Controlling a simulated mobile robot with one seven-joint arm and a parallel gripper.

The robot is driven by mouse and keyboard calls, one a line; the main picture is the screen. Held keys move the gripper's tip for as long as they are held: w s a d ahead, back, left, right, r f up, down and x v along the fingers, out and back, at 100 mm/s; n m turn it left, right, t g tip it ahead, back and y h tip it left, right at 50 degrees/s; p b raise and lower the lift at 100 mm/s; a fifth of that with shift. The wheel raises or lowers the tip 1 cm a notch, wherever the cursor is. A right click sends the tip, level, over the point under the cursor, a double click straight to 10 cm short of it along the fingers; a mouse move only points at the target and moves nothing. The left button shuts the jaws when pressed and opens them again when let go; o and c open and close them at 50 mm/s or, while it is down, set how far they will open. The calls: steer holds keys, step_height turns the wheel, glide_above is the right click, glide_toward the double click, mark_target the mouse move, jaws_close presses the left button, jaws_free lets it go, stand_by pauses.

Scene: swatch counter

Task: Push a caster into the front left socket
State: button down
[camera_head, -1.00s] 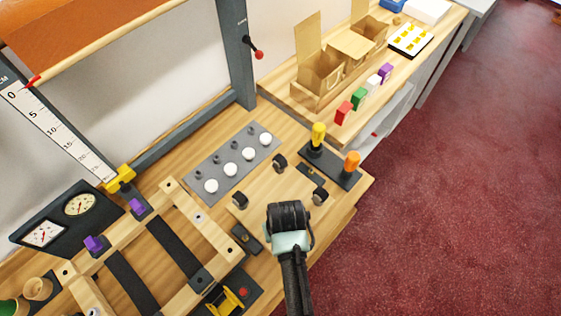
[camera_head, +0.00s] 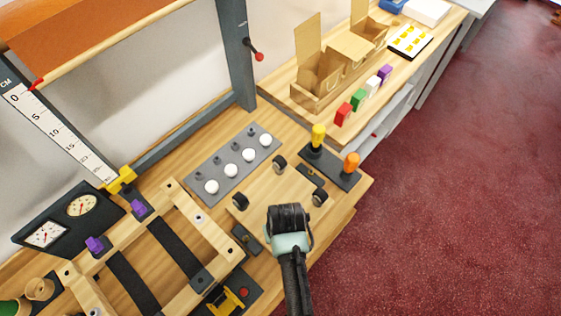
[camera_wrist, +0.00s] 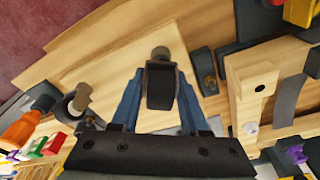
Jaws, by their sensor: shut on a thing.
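A light wooden base board (camera_head: 262,208) lies on the bench with black casters at its left corner (camera_head: 240,200), back corner (camera_head: 279,163) and right corner (camera_head: 319,196). My gripper (camera_head: 287,218) is over the board's near corner and hides it in the head view. In the wrist view, my gripper (camera_wrist: 160,80) is shut on a black caster (camera_wrist: 160,88), its blue fingers on either side. A round greyish end (camera_wrist: 160,53) shows just beyond the held wheel, against pale wood. I cannot tell whether its stem is in the socket.
A grey plate with white discs (camera_head: 232,165) lies behind the board. Yellow and orange handles (camera_head: 351,162) stand on a dark holder at the right. A wooden frame with black straps (camera_head: 172,250) lies left. A small dark block (camera_head: 245,238) sits close beside my gripper.

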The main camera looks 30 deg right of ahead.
steer(key=shift+f, duration=1.2)
stand_by(1.8)
jaws_free()
stand_by(0.4)
steer(key=shift+r, duration=0.1)
step_height(320, 180, up, 6)
steer(key=p, duration=0.6)
stand_by(0.5)
